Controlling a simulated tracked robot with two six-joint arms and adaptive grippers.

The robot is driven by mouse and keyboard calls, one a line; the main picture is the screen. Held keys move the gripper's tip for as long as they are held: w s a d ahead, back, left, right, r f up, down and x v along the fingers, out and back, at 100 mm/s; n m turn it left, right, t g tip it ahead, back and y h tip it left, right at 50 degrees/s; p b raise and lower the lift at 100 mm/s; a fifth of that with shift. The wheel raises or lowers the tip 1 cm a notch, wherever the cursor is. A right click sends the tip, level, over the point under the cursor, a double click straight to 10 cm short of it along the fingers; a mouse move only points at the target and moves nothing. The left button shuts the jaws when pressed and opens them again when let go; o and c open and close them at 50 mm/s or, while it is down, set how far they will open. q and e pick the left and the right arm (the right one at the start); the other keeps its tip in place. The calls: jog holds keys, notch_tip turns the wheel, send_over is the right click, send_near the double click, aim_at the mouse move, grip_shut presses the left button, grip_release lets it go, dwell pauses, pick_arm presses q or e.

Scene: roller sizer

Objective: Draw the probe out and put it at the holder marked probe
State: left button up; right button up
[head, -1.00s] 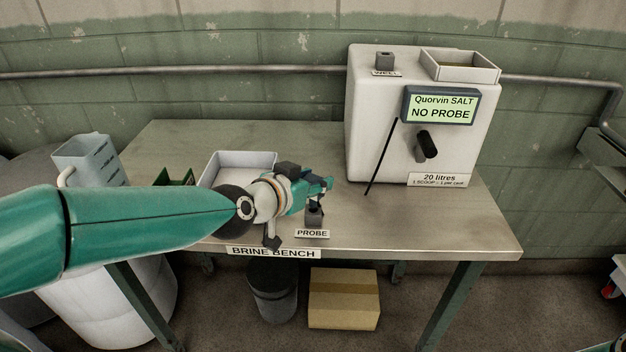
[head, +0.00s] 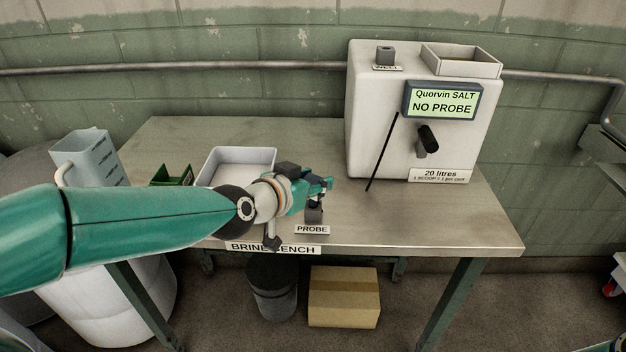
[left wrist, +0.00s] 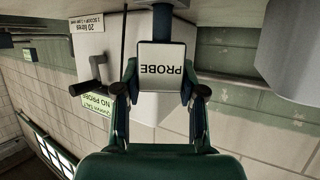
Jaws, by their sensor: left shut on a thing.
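My left gripper (head: 324,187) is over the front of the bench, directly above the small grey holder (head: 314,215) with the PROBE label (head: 312,229) in front of it. In the left wrist view, which is upside down, the fingers (left wrist: 162,88) are shut on the probe (left wrist: 161,66), a pale block marked PROBE. In the head view the gripper mostly hides the probe. I cannot tell whether its lower end is in the holder. The grey well (head: 385,56) stands on top of the white salt machine (head: 375,110), whose display (head: 441,101) reads NO PROBE. My right gripper is out of view.
A white tray (head: 240,154) and a green container (head: 172,174) lie behind my left arm. A grey jug (head: 88,158) is at the left. A thin black rod (head: 382,152) leans by the machine. The bench (head: 440,225) is clear at the right front.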

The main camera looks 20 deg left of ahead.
pick_arm(q)
jog(key=shift+f+b, duration=1.15)
jog(key=shift+f, duration=0.2)
jog(key=o, duration=1.1)
jog(key=shift+r, duration=0.1)
jog(key=shift+o, duration=0.2)
jog(key=v, duration=0.7)
jog(key=shift+s, duration=0.2)
